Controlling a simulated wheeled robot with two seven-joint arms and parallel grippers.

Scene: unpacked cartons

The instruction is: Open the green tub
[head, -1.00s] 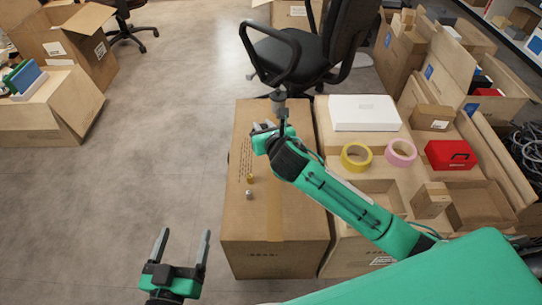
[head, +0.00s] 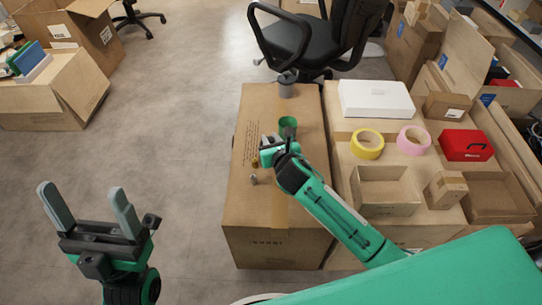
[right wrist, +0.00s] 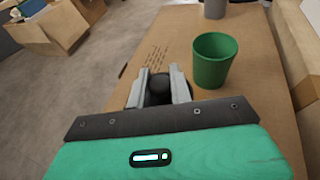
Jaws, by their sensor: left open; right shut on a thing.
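The green tub (head: 288,123) stands upright on the big carton (head: 250,215). In the right wrist view the tub (right wrist: 213,62) has an open top, and I see its green inside. My right gripper (right wrist: 160,85) is shut on a dark round knob (right wrist: 159,88), just left of the tub. What lies under the knob is hidden by the gripper. In the head view my right gripper (head: 267,142) is low over the carton, nearer than the tub. My left gripper (head: 88,210) is open and empty over the floor at the left.
A grey cup (head: 286,88) stands behind the tub. A small gold piece (head: 254,163) and a grey piece (head: 254,180) are on the carton's left side. Yellow tape (head: 367,144), pink tape (head: 413,139) and a red case (head: 465,145) lie to the right. An office chair (head: 310,45) stands behind.

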